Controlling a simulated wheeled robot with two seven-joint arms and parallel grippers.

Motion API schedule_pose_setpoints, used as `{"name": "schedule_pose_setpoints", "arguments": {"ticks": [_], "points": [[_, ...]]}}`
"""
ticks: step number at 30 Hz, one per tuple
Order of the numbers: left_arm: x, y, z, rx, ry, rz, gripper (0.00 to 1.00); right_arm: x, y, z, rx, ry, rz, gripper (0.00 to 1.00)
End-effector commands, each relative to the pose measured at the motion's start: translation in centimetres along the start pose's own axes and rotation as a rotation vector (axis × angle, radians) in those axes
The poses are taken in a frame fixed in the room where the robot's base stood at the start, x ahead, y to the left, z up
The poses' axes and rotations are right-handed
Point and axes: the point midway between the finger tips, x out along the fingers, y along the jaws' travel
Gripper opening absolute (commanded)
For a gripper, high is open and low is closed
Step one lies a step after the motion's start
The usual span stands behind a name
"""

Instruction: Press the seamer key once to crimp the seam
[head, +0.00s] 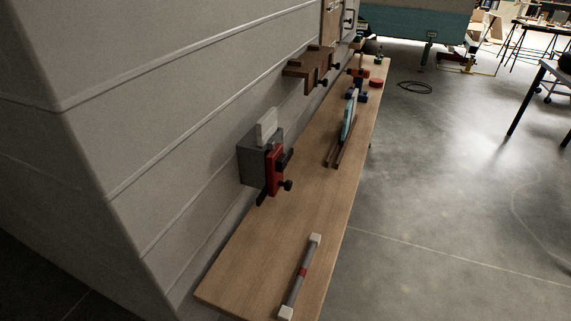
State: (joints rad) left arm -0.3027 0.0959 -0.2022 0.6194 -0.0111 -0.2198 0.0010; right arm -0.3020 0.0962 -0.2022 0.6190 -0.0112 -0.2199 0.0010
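A grey box-shaped device (254,163) sits against the pale camper wall, above the wooden bench, and looks like the seamer. A white upright block (266,127) stands at its top. A red plate (274,171) with black levers and a black knob (287,185) is on its right side. I cannot tell which of these parts is the key, or whether it is pressed. Neither of my grippers is in view.
A brown bracket (311,65) is on the wall. A rack with pale panels (348,120) and several small tools stand farther back. Open floor (440,210) lies right.

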Motion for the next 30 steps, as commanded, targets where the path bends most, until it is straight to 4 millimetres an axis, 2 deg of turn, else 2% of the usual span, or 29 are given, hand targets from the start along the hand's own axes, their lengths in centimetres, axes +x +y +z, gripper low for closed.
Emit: {"name": "schedule_pose_setpoints", "arguments": {"ticks": [1,6,7,30], "points": [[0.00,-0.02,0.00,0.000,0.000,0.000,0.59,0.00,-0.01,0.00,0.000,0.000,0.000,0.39],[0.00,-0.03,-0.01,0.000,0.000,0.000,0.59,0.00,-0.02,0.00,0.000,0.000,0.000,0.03],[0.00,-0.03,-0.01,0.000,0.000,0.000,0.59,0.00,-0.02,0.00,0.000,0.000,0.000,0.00],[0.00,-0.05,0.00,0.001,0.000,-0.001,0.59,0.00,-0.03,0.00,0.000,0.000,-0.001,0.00]]}}
